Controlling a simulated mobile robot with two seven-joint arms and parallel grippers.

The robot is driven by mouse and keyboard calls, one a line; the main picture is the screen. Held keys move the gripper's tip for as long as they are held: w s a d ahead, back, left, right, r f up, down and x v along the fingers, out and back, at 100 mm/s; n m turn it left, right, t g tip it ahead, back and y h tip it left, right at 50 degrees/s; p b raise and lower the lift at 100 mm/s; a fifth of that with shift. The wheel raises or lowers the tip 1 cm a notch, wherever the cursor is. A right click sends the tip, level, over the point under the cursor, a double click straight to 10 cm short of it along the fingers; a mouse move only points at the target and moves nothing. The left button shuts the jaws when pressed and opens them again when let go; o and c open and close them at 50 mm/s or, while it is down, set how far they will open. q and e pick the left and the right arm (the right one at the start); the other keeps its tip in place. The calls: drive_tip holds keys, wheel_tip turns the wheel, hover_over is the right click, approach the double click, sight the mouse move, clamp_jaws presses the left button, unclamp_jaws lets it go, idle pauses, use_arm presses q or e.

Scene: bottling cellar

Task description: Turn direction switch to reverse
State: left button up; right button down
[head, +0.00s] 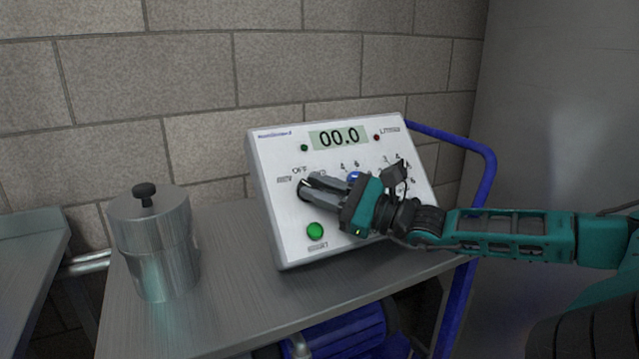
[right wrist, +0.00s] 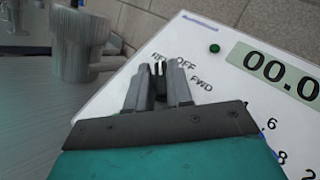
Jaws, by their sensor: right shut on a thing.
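The direction switch (head: 302,189) is a small black knob on the left of the white control panel (head: 272,222), under the labels REV, OFF and FWD. My right gripper (head: 310,187) reaches in from the right and is shut on this switch. In the right wrist view, the dark switch (right wrist: 158,82) shows between the two grey fingertips, just below the labels. The fingers hide much of the switch, so I cannot tell which label it points to. My left gripper is not in view.
The panel stands on a grey cart top (head: 225,285) with a blue handle rail (head: 485,190). Its display (head: 339,137) reads 00.0. A green start button (head: 315,231) and blue knob (head: 354,178) are near my gripper. A metal canister (head: 155,245) stands left.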

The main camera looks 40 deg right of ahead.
idle(0.4)
drive_tip(key=c, duration=1.1)
unclamp_jaws()
drive_tip(key=shift+s+d+p, duration=0.2)
drive_tip(key=shift+s+p, duration=0.1)
drive_tip(key=shift+p, duration=0.1)
drive_tip(key=p+v, duration=0.5)
drive_tip(key=v, duration=0.7)
drive_tip(key=shift+p, duration=0.4)
drive_tip(key=shift+s, duration=0.1)
